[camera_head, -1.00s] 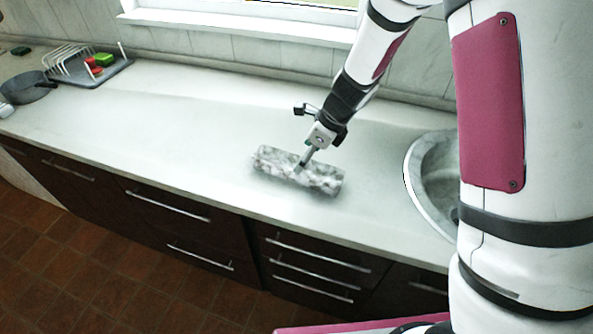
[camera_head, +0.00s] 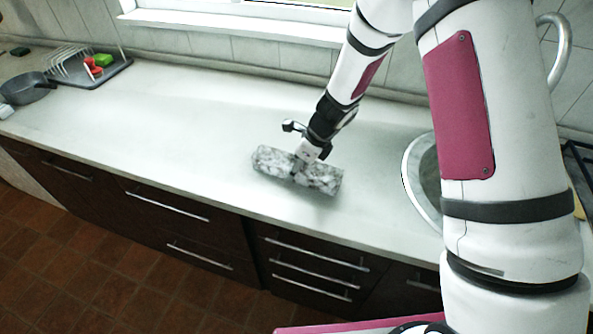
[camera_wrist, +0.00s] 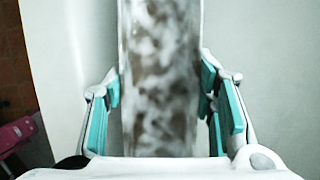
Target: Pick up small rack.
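A long, mottled grey-and-white block (camera_head: 322,178) lies on the counter below my arm. It has no visible bars, so I cannot tell whether it is the small rack. In the wrist view the same block (camera_wrist: 158,75) runs between the fingers. My gripper (camera_head: 301,169) is down at the block's middle. In the wrist view my gripper (camera_wrist: 160,90) is open, with its teal pads on either side of the block. The pads are very close to its sides, and contact is unclear. A white wire dish rack (camera_head: 68,62) stands at the far left.
The dish rack stands by a dark tray (camera_head: 118,68) with red and green items (camera_head: 103,60). A dark pan (camera_head: 30,88) is beside it. A round sink (camera_head: 418,180) is to the right of the block. The counter (camera_head: 190,120) is clear between.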

